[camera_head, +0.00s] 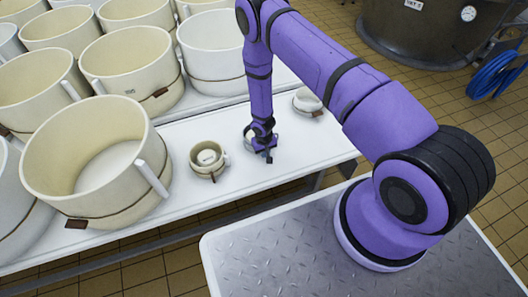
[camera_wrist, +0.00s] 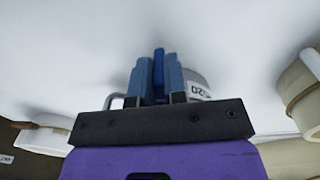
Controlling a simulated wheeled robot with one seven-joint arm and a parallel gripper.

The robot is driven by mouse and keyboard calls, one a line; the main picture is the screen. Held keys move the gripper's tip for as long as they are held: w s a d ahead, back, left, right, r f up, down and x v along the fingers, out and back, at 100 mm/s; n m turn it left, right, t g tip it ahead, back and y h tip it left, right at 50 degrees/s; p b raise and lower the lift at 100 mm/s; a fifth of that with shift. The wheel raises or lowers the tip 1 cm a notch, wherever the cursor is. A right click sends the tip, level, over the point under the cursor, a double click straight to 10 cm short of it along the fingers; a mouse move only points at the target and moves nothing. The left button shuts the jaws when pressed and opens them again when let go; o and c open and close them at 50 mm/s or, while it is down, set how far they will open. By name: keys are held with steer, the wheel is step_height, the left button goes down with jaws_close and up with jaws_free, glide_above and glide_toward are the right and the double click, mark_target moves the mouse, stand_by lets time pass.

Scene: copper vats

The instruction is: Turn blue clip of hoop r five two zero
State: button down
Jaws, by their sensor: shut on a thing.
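My gripper (camera_head: 267,156) hangs down over the white table, with its wrist pointing at the surface. In the wrist view its two blue-grey fingers (camera_wrist: 159,72) are closed around a darker blue clip (camera_wrist: 158,66), one finger on each side. Behind the fingers is a small pale round hoop with a white label (camera_wrist: 201,92); the digits "520" show upside down and the rest is hidden. In the head view this hoop (camera_head: 249,137) is mostly hidden behind my gripper. The clip's lower part is hidden by the gripper.
A small cream vessel (camera_head: 208,159) stands just left of my gripper and another small one (camera_head: 307,101) lies to its right. Large cream tubs (camera_head: 98,160) crowd the left of the white table (camera_head: 262,180). A dark vat (camera_head: 425,32) and blue hose (camera_head: 492,75) are beyond.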

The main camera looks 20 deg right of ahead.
steer(key=shift+y, duration=0.3)
stand_by(0.4)
steer(key=c, duration=1.2)
jaws_free()
steer(key=shift+o, duration=0.2)
steer(key=shift+r, duration=0.1)
step_height(320, 180, up, 10)
steer(key=shift+d+r, duration=0.15)
steer(key=shift+r, duration=0.1)
